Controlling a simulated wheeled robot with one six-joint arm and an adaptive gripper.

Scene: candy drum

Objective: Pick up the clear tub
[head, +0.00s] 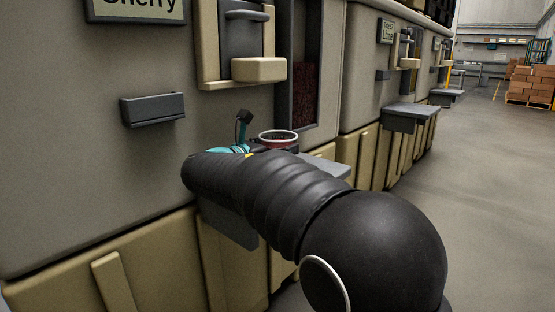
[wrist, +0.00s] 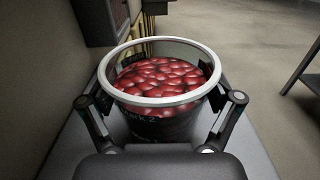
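The clear tub (wrist: 160,113) is full of red candies and has a white rim. It stands upright between the two fingers of my gripper (wrist: 160,100) in the wrist view. The dark finger pads lie against its left and right sides, seen through the clear wall below the rim, so my gripper appears shut on it. In the head view the tub (head: 278,141) shows its rim and red contents just beyond my arm. Its bottom is hidden, so I cannot tell whether it touches the grey shelf (wrist: 75,150) below.
A beige dispenser wall (head: 60,150) with a Cherry sign (head: 138,8) stands on the left. A beige handle block (head: 259,70) and a dark candy window (head: 306,85) are above the tub. Another grey shelf (head: 411,112) juts out farther along. The floor (head: 480,190) at right is open.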

